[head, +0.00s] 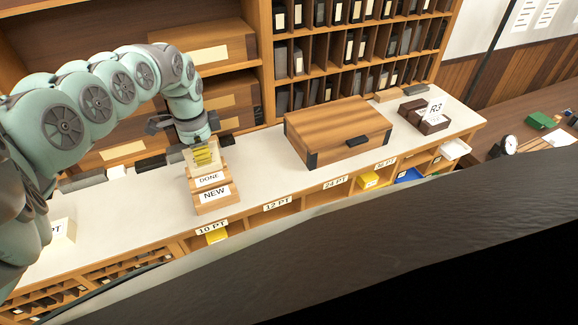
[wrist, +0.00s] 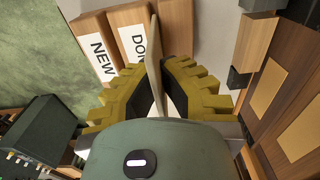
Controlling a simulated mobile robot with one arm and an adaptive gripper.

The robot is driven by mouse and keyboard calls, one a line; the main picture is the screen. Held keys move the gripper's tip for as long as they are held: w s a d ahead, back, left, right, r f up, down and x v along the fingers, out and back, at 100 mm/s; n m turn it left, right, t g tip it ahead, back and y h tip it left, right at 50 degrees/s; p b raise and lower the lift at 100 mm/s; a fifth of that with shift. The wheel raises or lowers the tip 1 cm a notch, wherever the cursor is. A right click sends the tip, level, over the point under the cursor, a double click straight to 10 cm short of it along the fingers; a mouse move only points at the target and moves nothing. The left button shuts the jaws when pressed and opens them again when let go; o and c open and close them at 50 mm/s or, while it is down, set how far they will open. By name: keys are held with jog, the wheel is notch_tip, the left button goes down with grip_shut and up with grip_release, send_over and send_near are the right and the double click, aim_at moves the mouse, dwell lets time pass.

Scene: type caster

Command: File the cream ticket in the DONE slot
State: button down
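The cream ticket (wrist: 153,62) shows nearly edge-on between the yellow fingers of my gripper (wrist: 158,95) in the wrist view, standing out past the fingertips. In the head view my gripper (head: 204,156) points down just above the wooden holder, with the pale ticket (head: 188,158) around its fingers. The holder has a rear DONE block (head: 209,180) and a front NEW block (head: 215,195). In the wrist view, the DONE label (wrist: 138,42) is partly covered by the ticket, beside the NEW label (wrist: 103,57). I cannot tell whether the ticket's lower edge is inside the DONE slot.
A wooden case (head: 338,132) stands to the right on the pale counter (head: 262,165). Shelves with dark upright dividers (head: 350,50) rise behind. Dark blocks lie on the counter left of the holder. A dark box with an R3 card (head: 425,118) is at far right.

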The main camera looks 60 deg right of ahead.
jog(key=shift+f+b, duration=0.95)
jog(key=shift+f, duration=0.05)
jog(key=c, duration=1.1)
grip_release()
jog(key=shift+o, duration=0.2)
jog(key=shift+r, duration=0.1)
jog(key=shift+r+p, duration=1.85)
jog(key=shift+r, duration=1.15)
